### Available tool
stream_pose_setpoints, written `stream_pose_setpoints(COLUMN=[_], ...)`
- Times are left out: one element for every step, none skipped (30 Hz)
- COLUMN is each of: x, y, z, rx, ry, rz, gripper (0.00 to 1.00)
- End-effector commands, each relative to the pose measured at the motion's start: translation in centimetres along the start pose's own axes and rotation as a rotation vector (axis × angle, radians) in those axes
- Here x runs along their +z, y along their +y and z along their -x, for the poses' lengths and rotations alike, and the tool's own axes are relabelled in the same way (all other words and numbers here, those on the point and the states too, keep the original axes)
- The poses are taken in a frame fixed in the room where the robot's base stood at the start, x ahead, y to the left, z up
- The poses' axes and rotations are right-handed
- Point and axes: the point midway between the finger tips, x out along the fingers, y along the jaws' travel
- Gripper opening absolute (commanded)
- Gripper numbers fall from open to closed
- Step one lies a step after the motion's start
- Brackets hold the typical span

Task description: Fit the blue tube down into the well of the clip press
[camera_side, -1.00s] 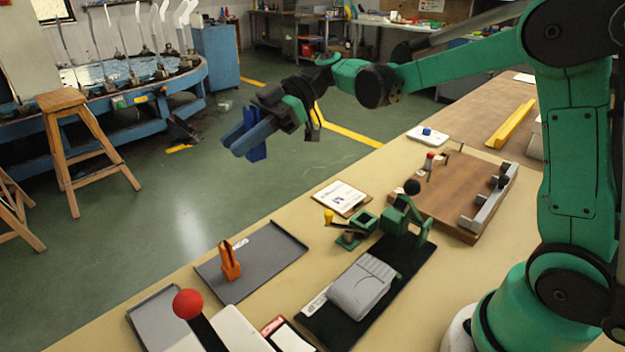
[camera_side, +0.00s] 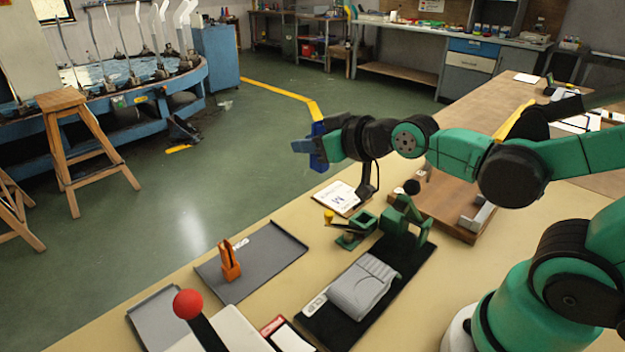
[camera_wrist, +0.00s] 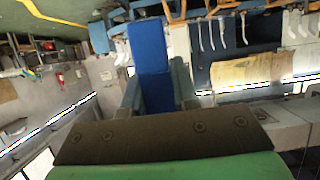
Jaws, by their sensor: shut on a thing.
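The blue tube (camera_side: 318,140) is held between the fingers of my gripper (camera_side: 309,150) in the side view, raised above the table's far-left edge. In the wrist view the blue tube (camera_wrist: 150,58) stands out lengthwise between the two grey-blue fingers of my gripper (camera_wrist: 155,85), which are shut on it. A green hand press (camera_side: 385,222) with a black ball knob and a yellow knob stands on the table, below and right of the tube; it looks like the clip press. I cannot make out its well. The tube is apart from it.
An orange clip-like piece (camera_side: 230,262) stands on a grey tray (camera_side: 275,255). A grey folded piece (camera_side: 362,288) lies on a black mat. A red-knobbed lever (camera_side: 188,304) rises at the front left. A white card (camera_side: 337,195) and a brown board (camera_side: 455,210) lie behind the press.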

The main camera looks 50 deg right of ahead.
Motion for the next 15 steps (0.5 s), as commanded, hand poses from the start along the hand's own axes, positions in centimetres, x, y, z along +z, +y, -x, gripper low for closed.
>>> stream_pose_setpoints(x=[0.0, 0.0, 0.1, 0.1, 0.2, 0.3, 0.4, 0.5, 0.6, 0.7, 0.7, 0.8, 0.8, 0.9, 0.9], y=[0.0, 0.0, 0.0, 0.0, -0.1, -0.2, -0.3, -0.4, -0.7, -0.9, -1.1, -1.5, -1.8, -2.1, -2.7], z=[0.0, -0.1, -0.2, -0.4, -0.6, -1.0, -1.2, -1.5, -1.8, -2.1, -2.3, -2.6, -2.8, -3.1, -3.3], rx=[0.0, -0.001, -0.006, -0.012, -0.022, -0.039, -0.054, -0.071, -0.1, -0.124, -0.151, -0.191, -0.227, -0.267, -0.331], ry=[0.0, -0.001, -0.001, -0.001, -0.001, 0.0, -0.001, 0.0, -0.001, -0.001, -0.001, -0.001, 0.0, -0.001, -0.001], rz=[-0.001, -0.001, 0.0, 0.003, 0.007, 0.013, 0.017, 0.024, 0.035, 0.045, 0.055, 0.071, 0.086, 0.104, 0.129], gripper=[0.0, 0.0, 0.0, 0.0, 0.0, 0.0, 0.0, 0.0, 0.0, 0.0, 0.0, 0.0, 0.0, 0.0, 0.0])
